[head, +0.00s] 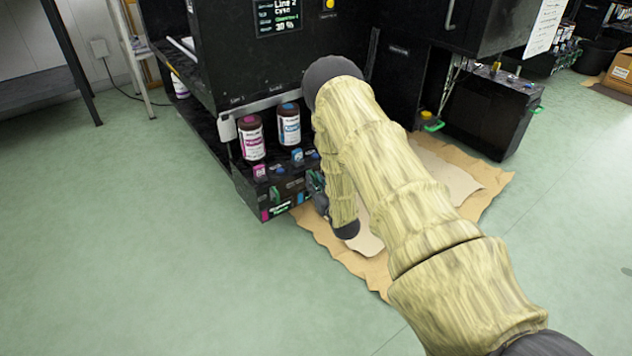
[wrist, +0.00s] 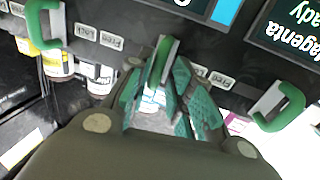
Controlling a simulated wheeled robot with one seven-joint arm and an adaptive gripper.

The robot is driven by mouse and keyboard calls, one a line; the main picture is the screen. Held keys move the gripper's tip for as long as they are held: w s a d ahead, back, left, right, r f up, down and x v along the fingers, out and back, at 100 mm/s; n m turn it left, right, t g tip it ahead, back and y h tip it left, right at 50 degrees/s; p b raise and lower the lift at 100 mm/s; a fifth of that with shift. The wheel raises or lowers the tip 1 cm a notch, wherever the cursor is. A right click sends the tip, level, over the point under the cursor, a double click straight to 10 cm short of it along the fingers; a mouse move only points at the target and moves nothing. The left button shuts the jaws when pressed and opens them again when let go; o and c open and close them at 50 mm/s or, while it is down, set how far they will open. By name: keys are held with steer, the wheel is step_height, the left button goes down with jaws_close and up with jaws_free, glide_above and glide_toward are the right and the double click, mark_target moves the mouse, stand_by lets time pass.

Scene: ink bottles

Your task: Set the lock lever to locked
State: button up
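In the wrist view a green lock lever (wrist: 162,58) stands out from the black machine front, between or just beyond my fingertips. My gripper (wrist: 160,92) has teal finger pads, spread apart on either side of that lever; I cannot tell whether either pad touches it. Small white labels (wrist: 222,80) sit to the right of the lever; they appear upside down. In the head view my gripper (head: 318,190) is at the low front of the machine, largely hidden by my arm.
More green levers stand to the left (wrist: 42,22) and right (wrist: 281,108) in the wrist view. A magenta bottle (head: 251,137) and a cyan bottle (head: 289,126) stand on the machine's shelf. Brown paper (head: 466,166) lies on the floor. The green floor at left is clear.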

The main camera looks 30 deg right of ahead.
stand_by(0.3)
steer(key=s, duration=0.4)
steer(key=s+a, duration=0.1)
steer(key=s, duration=0.7)
steer(key=shift+a, duration=0.15)
